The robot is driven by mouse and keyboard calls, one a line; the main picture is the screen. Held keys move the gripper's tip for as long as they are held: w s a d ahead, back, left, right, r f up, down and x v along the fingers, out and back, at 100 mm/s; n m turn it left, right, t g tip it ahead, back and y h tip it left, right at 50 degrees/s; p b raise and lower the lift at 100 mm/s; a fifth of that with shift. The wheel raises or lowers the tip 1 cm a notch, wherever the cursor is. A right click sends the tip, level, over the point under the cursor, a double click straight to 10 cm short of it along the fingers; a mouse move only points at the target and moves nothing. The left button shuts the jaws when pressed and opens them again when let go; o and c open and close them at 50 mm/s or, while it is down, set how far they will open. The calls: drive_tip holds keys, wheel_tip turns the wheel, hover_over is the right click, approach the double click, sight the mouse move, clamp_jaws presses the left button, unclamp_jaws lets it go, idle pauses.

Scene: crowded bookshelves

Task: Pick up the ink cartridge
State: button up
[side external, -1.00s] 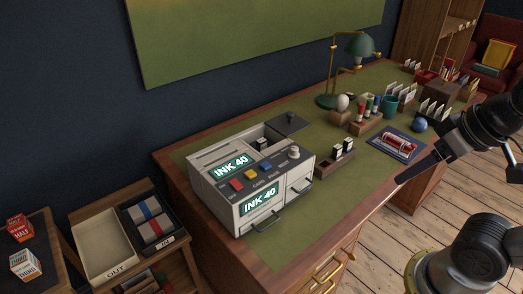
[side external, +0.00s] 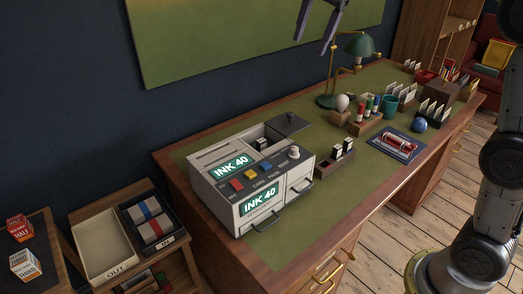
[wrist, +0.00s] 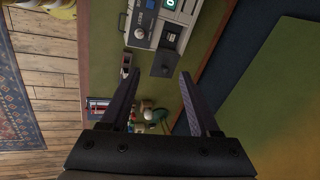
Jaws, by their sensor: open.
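Small black cartridges with white labels, apparently ink cartridges (side external: 348,145), stand in a wooden holder (side external: 322,174) right of the grey machine. Another dark, white-topped piece, perhaps a cartridge (side external: 263,143), sits in the machine's open top bay; it also shows in the wrist view (wrist: 171,38). The grey machine (side external: 228,209) has two "INK 40" displays, and its dark lid (side external: 288,122) is open. My gripper (side external: 313,43) is open and empty, high above the back of the desk. In the wrist view my gripper (wrist: 160,74) points down, with the holder (wrist: 126,66) left of its fingers.
A green lamp (side external: 359,45), an egg-shaped object (side external: 343,102), a teal mug (side external: 390,105) and card holders crowd the desk's far side. An OUT tray (side external: 97,246) and IN tray (side external: 136,216) stand left. The desk's front strip is clear.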

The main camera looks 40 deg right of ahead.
drive_tip(key=w+f+m+g, duration=0.1)
drive_tip(key=w+f+m, duration=0.1)
drive_tip(key=w+f, duration=0.55)
drive_tip(key=g, duration=0.3)
hover_over(262, 140)
drive_tip(key=f, duration=2.4)
drive_tip(key=shift+s+a, duration=0.1)
drive_tip(key=shift+s, duration=0.15)
drive_tip(key=shift+w+f, duration=0.15)
drive_tip(key=shift+f, duration=1.35)
drive_tip(key=shift+w+f, duration=0.1)
drive_tip(key=shift+f, duration=1.35)
clamp_jaws()
